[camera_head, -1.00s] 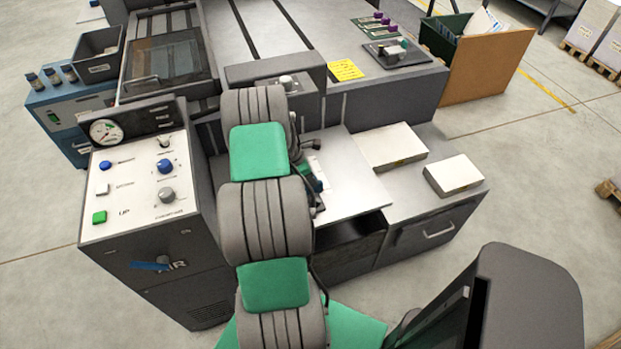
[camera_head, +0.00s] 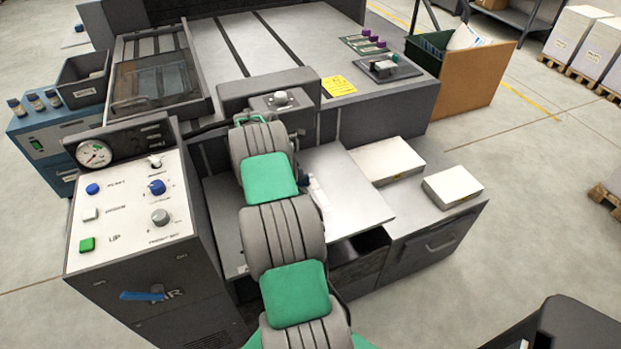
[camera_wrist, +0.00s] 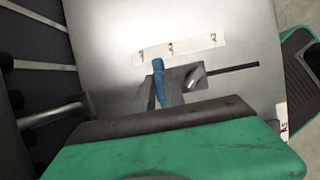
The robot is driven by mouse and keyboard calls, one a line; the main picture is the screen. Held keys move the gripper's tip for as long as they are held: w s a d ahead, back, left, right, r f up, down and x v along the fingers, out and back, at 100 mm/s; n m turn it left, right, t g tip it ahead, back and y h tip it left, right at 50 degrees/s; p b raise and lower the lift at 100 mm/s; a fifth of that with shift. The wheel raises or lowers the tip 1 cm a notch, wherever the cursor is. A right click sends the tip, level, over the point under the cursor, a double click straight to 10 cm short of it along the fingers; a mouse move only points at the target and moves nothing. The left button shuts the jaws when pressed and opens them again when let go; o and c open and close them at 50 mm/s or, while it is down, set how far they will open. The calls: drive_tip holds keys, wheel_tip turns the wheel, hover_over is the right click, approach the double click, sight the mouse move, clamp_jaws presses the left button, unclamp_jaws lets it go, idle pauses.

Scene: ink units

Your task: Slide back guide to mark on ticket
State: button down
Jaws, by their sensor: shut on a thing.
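The back guide (camera_wrist: 182,74) is a small grey block with a blue lever (camera_wrist: 159,84) and a silver knob, seen in the wrist view at a dark slot in the metal feed table (camera_wrist: 110,75). A white strip (camera_wrist: 180,47) with small printed marks lies just beyond it; I cannot read them surely. My gripper (camera_wrist: 172,100) is shut on the guide, its fingers mostly hidden behind my green and black wrist housing. In the head view my arm hides the gripper and the guide. A yellow paper (camera_head: 338,87), perhaps the ticket, lies on the machine top; its text is unreadable.
A control panel (camera_head: 130,210) with knobs and a gauge stands left of my arm. Two white paper stacks (camera_head: 387,160) (camera_head: 453,186) lie on the right cabinet. The right part of the feed table (camera_head: 350,195) is clear.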

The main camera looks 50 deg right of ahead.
drive_tip(key=c, duration=1.4)
unclamp_jaws()
drive_tip(key=v, duration=0.7)
drive_tip(key=shift+a+r, duration=0.15)
drive_tip(key=shift+r, duration=0.2)
drive_tip(key=shift+w, duration=0.1)
